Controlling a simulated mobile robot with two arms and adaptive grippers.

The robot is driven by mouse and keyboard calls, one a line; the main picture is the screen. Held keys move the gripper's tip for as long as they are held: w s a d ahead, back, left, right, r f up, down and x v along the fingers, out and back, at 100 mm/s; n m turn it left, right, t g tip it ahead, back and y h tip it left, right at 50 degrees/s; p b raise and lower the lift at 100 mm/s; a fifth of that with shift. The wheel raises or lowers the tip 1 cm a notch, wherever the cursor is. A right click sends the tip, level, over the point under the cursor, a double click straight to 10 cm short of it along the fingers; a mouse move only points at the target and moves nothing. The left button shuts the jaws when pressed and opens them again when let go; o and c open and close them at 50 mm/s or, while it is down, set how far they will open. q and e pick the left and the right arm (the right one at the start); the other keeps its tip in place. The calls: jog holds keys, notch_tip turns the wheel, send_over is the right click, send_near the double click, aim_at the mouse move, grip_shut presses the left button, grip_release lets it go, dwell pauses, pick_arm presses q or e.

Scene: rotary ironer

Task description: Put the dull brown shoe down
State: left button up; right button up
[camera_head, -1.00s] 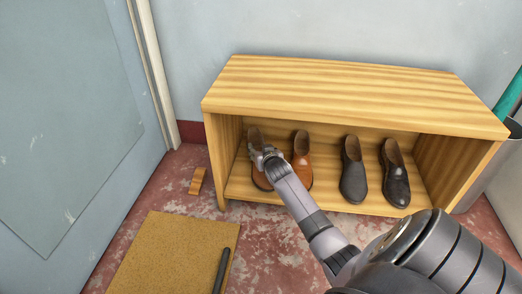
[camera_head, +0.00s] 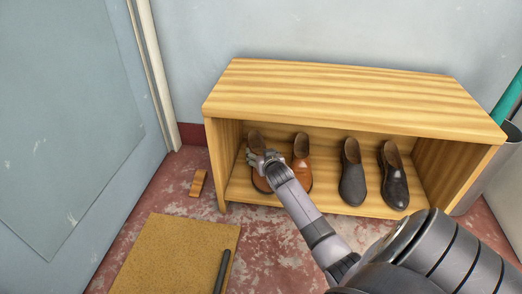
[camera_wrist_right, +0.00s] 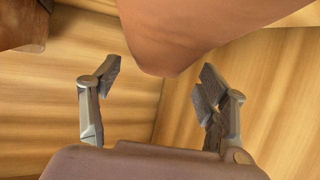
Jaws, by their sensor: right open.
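The dull brown shoe (camera_head: 255,140) stands at the left end of the lower board of the wooden shoe rack, partly hidden by my right gripper. My right gripper (camera_head: 259,159) is in front of it. In the right wrist view, the gripper's fingers (camera_wrist_right: 160,90) are spread apart. A smooth brown shoe surface (camera_wrist_right: 190,35) lies beyond and between the fingertips, with a visible gap to the left finger; contact on the right is hard to tell. My left gripper is not in view.
A shinier brown shoe (camera_head: 301,160) stands just right of it. A dark grey shoe (camera_head: 352,175) and a black shoe (camera_head: 394,178) stand further right. The rack top (camera_head: 350,95) is close above. A brush-like block (camera_head: 198,183) and a mat (camera_head: 170,255) lie on the floor.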

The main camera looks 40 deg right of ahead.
jog(key=p+v, duration=0.2)
jog(key=v, duration=0.2)
jog(key=p+v, duration=0.3)
jog(key=v, duration=0.1)
jog(key=shift+s+r, duration=0.1)
jog(key=shift+r, duration=0.2)
jog(key=shift+s+a+r+p, duration=0.2)
jog(key=shift+s+a+p, duration=0.05)
jog(key=shift+s+p, duration=0.2)
jog(key=shift+s+a, duration=0.2)
jog(key=shift+s, duration=0.25)
